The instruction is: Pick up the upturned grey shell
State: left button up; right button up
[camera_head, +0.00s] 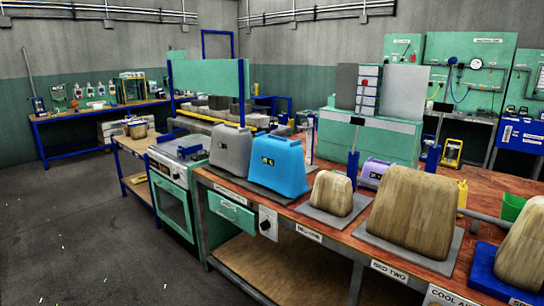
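The grey shell (231,150) stands wide end down at the left end of the wooden bench. Neither of my grippers is in view, and nothing is seen touching the grey shell.
Wooden blocks (332,193) and (414,208) stand on grey plates along the bench (300,217). Another block (525,247) stands on a blue plate at the right. A green oven-like unit (174,203) adjoins the bench's left end.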

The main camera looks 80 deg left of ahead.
aim_at(230, 150)
jog(key=u, duration=2.9)
